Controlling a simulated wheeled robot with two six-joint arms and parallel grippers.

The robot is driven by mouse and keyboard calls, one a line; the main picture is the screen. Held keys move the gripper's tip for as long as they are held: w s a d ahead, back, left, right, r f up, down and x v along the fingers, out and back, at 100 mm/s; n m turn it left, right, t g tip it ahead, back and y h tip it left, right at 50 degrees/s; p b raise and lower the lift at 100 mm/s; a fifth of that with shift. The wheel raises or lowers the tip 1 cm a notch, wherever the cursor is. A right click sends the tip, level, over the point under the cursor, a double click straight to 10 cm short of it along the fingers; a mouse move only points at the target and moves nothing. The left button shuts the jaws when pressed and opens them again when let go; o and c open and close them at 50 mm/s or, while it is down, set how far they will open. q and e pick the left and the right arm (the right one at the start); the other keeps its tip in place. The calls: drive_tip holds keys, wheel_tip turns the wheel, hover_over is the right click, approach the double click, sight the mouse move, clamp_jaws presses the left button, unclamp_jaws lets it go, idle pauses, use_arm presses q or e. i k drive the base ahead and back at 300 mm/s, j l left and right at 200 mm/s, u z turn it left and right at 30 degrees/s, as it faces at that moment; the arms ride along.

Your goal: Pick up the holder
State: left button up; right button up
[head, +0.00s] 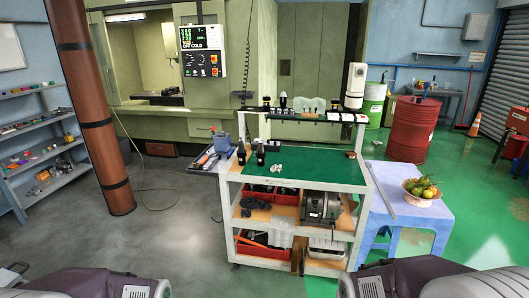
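Several dark tool holders stand on the tooling cart (300,185). Two dark upright holders, one of them this holder (260,155), stand at the left of its green top. A third dark holder (241,153) is at the left edge. A small silvery piece (277,168) lies to their right on the green top. More holders, such as a black-and-white one (283,102), stand in the raised rack (310,119) at the back. I cannot tell which one the task means. Only parts of my arms show along the bottom edge, well short of the cart; neither gripper is in view.
A blue table (408,210) with a fruit basket (422,191) adjoins the cart's right side. A side tray with tools (208,161) is on its left. A brown column (90,110) and shelves (38,140) stand left. The grey floor (180,225) before the cart is clear.

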sight(260, 153)
drive_tip(key=i+j+z, duration=0.2)
drive_tip(key=i, duration=0.35)
drive_tip(key=i+j+z, duration=0.15)
drive_tip(key=i+j, duration=0.2)
drive_tip(key=i, duration=0.15)
drive_tip(key=i+j+z, duration=0.2)
drive_tip(key=i+j, duration=0.15)
drive_tip(key=i, duration=0.15)
drive_tip(key=i+j+z, duration=0.1)
drive_tip(key=j, duration=0.35)
drive_tip(key=i+j+z, duration=0.15)
drive_tip(key=j, duration=0.3)
drive_tip(key=i+j+z, duration=0.1)
drive_tip(key=j, duration=0.4)
drive_tip(key=i+j+z, duration=0.1)
drive_tip(key=j, duration=0.4)
drive_tip(key=i+j+z, duration=0.1)
drive_tip(key=j, duration=0.4)
drive_tip(key=i, duration=0.1)
